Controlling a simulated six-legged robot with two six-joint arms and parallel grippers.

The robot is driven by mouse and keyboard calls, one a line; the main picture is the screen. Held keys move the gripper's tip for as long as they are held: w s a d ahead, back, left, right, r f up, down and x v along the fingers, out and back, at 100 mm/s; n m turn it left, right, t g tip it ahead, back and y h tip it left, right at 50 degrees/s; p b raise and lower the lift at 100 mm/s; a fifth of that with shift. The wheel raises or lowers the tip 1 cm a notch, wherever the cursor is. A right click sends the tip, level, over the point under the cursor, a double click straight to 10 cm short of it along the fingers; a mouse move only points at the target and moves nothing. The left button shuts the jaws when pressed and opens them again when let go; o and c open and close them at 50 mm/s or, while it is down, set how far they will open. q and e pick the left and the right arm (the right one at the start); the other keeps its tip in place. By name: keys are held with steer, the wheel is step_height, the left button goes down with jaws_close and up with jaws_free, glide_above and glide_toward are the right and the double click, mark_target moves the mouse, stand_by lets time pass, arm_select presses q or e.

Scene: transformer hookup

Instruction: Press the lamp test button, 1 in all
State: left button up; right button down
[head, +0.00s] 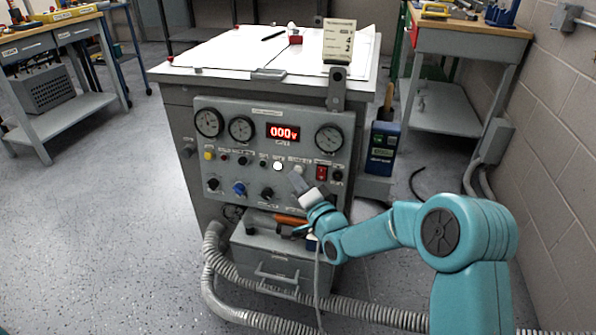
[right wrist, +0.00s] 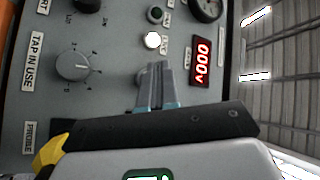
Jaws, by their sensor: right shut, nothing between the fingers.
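The grey control panel (head: 262,205) stands on the front of a cabinet, with its red display (head: 283,132) reading 000v. Below the display is a round, bright white button or lamp (head: 277,165); it also shows in the right wrist view (right wrist: 152,40). Its label is too small to read, so I cannot tell if it is the lamp test button. My right gripper (head: 297,181) is shut and empty, in front of the panel, just right of and below the white round. In the right wrist view its fingertips (right wrist: 155,72) point toward that round; whether they touch the panel is unclear. My left gripper is out of view.
Several knobs, small buttons, dials and a red switch (head: 321,173) crowd the panel around my gripper. A large knob (right wrist: 73,66) is close by. Below are a drawer (head: 275,262) with an orange-handled tool (head: 290,219) and a corrugated hose (head: 215,275) on the floor.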

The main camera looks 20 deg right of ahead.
stand_by(0.3)
steer(key=shift+w+d+f+b, duration=0.1)
steer(key=shift+w+d+b, duration=0.15)
steer(key=shift+w+b, duration=0.2)
steer(key=shift+s, duration=0.1)
steer(key=shift+w+d+b, duration=0.2)
steer(key=shift+w+b, duration=0.1)
steer(key=shift+w, duration=0.05)
stand_by(0.5)
steer(key=shift+s, duration=0.1)
steer(key=shift+s+a+b, duration=0.3)
steer(key=shift+s+a, duration=0.15)
steer(key=shift+s, duration=0.15)
